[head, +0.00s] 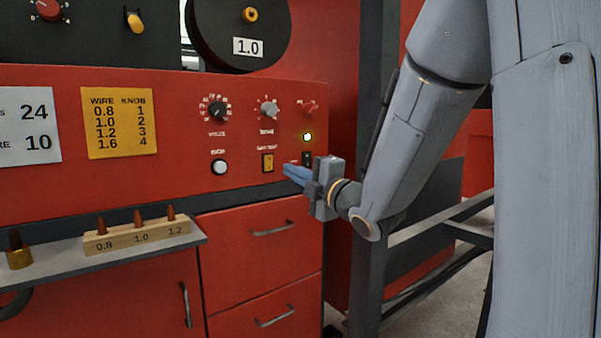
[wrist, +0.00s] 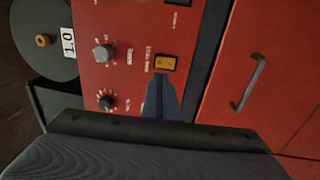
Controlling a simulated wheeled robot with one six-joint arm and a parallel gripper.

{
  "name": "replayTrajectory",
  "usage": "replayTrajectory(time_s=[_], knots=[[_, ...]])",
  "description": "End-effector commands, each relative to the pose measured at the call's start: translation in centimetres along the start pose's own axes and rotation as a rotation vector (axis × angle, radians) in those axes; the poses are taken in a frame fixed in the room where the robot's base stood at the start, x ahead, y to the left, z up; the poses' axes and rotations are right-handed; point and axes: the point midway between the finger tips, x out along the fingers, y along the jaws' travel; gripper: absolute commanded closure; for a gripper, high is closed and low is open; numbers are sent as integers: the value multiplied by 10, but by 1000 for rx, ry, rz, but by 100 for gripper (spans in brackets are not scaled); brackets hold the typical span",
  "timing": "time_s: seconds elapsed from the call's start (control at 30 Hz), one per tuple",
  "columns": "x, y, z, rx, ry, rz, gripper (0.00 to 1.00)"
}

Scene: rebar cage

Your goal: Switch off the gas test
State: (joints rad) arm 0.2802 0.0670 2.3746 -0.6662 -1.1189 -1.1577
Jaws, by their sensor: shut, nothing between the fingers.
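The gas test switch (head: 268,162) is a small yellow rocker in a dark frame, low on the red front panel, under a white label. In the wrist view the yellow switch (wrist: 165,63) lies just beyond my fingertips. My gripper (head: 287,171) is shut and empty, its blue fingers pointing left at the panel, just right of and slightly below the switch. In the wrist view my gripper (wrist: 159,78) has its tips close to the switch's edge; I cannot tell whether they touch it. The rocker's tilt is too small to read.
A shelf (head: 150,243) with a tip holder juts out at lower left.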

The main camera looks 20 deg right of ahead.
Motion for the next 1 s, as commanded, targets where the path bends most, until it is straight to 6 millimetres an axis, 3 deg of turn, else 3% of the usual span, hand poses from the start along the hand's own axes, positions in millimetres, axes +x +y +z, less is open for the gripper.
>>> replayTrajectory(time_s=[0.2, 0.43, 0.63, 1.0], knots=[[44, 1, -1, 2, 2, -1, 100], [74, 1, 0, 0, 1, 0, 100], [84, 0, 0, 0, 0, 0, 100], [84, 1, 2, -1, -3, -3, 100]])
